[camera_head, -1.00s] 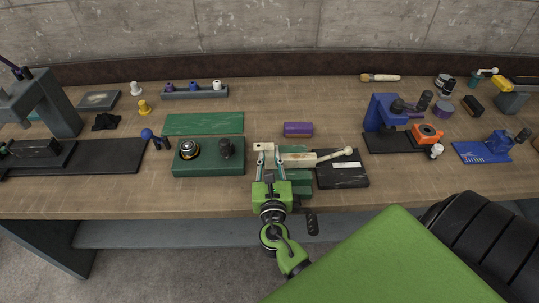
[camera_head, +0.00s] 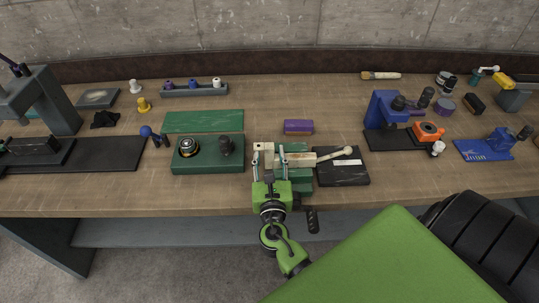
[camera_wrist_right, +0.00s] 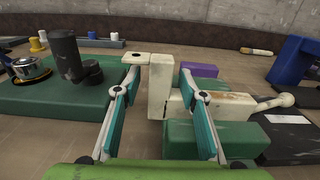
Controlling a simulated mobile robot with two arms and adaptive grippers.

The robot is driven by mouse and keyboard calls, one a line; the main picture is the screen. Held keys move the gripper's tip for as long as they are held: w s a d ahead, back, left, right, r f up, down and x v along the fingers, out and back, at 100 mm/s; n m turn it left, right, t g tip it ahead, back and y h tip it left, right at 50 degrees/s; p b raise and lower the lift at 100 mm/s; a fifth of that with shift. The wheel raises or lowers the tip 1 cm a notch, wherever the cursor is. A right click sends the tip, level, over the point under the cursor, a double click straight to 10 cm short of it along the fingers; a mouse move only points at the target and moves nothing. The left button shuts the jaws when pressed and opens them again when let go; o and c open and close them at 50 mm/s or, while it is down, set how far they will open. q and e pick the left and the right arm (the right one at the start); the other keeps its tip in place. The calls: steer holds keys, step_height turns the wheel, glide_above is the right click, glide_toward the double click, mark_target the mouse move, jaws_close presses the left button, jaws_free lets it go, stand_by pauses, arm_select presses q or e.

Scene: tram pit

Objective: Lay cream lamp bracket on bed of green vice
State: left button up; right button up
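The cream lamp bracket (camera_head: 264,148) is upright at the left end of the green vice (camera_head: 300,189), with a flat holed arm sticking out to the left. In the right wrist view the bracket (camera_wrist_right: 160,85) stands between the teal fingers of my right gripper (camera_wrist_right: 159,85), with narrow gaps on both sides. The gripper also shows in the head view (camera_head: 269,163); it is open around the bracket. The bracket's foot is close to the vice's green blocks (camera_wrist_right: 210,136); I cannot tell its exact contact. The vice's worn cream bar and ball-ended handle extend right. My left gripper is out of view.
A green box (camera_head: 208,168) with a black knob stands just left of the gripper. A black plate (camera_head: 342,177) lies right of the vice, partly under the handle. A purple block (camera_head: 298,127) is behind it. Bare bench (camera_head: 300,95) lies further back.

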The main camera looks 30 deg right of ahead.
steer(key=shift+s+a+f, duration=0.1)
steer(key=shift+s+f, duration=0.05)
steer(key=shift+s, duration=0.05)
steer(key=v, duration=1.1)
steer(key=shift+s+a, duration=0.25)
